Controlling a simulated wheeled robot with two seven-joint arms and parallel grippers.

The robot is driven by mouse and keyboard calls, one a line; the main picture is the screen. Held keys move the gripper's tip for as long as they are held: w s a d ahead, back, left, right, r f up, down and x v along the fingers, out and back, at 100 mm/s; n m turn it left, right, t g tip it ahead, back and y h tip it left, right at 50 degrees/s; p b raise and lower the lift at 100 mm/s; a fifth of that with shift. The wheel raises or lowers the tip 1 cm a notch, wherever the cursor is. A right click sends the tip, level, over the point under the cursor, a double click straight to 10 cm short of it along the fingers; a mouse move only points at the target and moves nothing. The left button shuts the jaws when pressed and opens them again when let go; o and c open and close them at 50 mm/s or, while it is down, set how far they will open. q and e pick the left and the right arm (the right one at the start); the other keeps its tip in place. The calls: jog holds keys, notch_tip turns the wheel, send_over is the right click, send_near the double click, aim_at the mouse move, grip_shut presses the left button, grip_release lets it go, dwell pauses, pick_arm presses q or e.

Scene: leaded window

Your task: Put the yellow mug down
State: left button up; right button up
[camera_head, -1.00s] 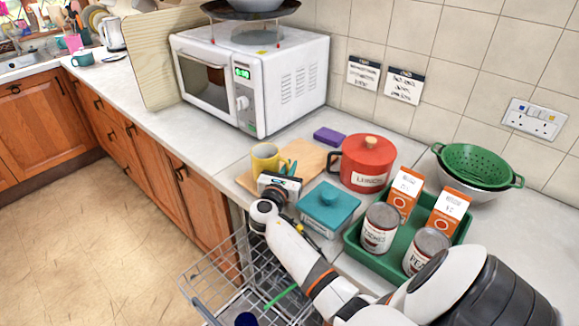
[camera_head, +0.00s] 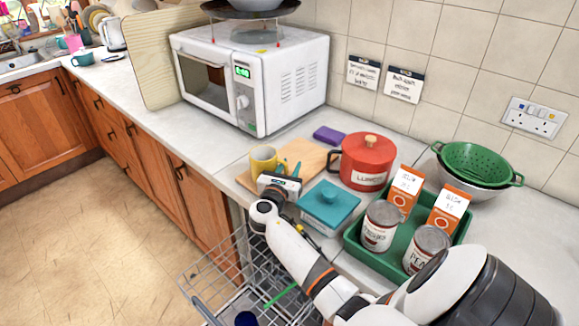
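The yellow mug (camera_head: 263,159) stands upright on the left part of a wooden board (camera_head: 308,158), on the worktop in front of the microwave. My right gripper (camera_head: 289,168) is just to the right of the mug. Its two teal fingers show apart, with a small gap between them, and I see nothing held there. Whether a finger touches the mug is hard to tell. The gripper's body hides the near edge of the board. My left gripper is not in view.
A red pot (camera_head: 364,165), a teal lidded box (camera_head: 328,205) and a purple block (camera_head: 328,134) are close by. A green tray (camera_head: 350,240) holds cartons and tins. The microwave (camera_head: 250,80) stands behind. A wire rack (camera_head: 205,280) lies below the worktop's front edge.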

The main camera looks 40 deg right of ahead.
jog(key=shift+s+a+f, duration=0.1)
jog(key=shift+s+f, duration=0.05)
jog(key=shift+f, duration=0.3)
jog(key=shift+r, duration=0.3)
jog(key=v, duration=0.7)
jog(key=r+b+v, duration=0.1)
jog(key=v, duration=0.3)
jog(key=shift+s+a, duration=0.15)
jog(key=shift+a, duration=0.2)
